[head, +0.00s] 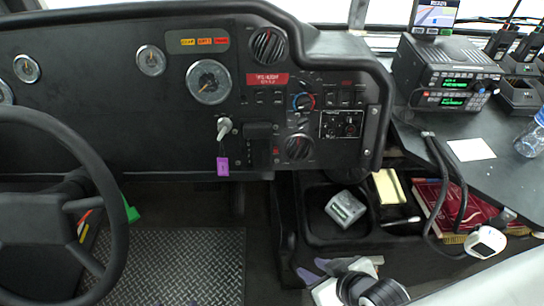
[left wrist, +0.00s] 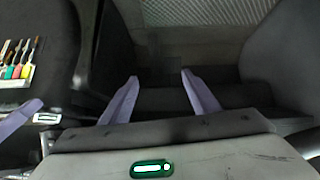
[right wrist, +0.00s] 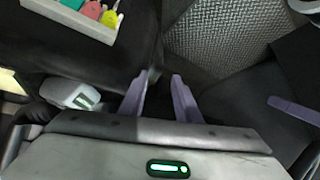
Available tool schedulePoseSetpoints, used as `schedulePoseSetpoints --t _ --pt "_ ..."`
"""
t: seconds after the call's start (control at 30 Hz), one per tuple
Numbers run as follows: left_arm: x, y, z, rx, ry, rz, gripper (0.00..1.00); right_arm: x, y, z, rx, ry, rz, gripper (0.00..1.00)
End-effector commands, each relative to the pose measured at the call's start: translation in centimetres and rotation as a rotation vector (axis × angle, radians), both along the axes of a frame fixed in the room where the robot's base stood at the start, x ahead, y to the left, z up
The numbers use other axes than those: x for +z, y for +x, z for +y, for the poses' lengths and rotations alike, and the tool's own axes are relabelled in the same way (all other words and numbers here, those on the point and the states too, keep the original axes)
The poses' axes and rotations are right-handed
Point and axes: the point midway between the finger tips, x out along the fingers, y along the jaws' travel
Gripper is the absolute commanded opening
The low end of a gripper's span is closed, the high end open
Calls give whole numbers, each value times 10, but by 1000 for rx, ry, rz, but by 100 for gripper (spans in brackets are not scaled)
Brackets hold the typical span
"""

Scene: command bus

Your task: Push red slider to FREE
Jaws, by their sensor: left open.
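A small red mark (head: 276,151) shows on the dashboard panel, right of the key and purple tag; it is too small to tell whether it is the red slider. No FREE lettering can be read. My right gripper (head: 312,270) is low in the head view, below and apart from the dashboard. In the right wrist view its purple fingers (right wrist: 160,82) stand apart with nothing between them. My left gripper is outside the head view; in the left wrist view its fingers (left wrist: 159,76) are wide apart and empty.
The steering wheel (head: 105,185) fills the left. A grey-white device (head: 345,208) sits in the black bin right of centre. Radios (head: 449,75) and a white card (head: 471,149) are on the right counter.

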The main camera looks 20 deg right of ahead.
Motion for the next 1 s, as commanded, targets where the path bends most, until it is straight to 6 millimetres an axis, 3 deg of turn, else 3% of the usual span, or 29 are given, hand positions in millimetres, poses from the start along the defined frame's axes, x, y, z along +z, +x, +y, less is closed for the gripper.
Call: schedulePoseSetpoints --t 0.03,0.1,0.47,0.8,1.0 --pt "-21 -3 -1 -1 -3 7 56 -10 1 -6 1 -21 23 30" --pt "-29 -6 -2 -2 -8 9 56 -5 4 -14 26 -69 45 30" --pt "-52 -2 -5 -7 -24 -13 56 13 -7 -45 66 -224 145 30" --pt "-42 -3 -5 -10 -25 -17 56 91 101 -37 437 -636 -320 30" --pt "-42 -3 -5 -10 -25 -17 56 143 146 -17 689 -945 -609 30"
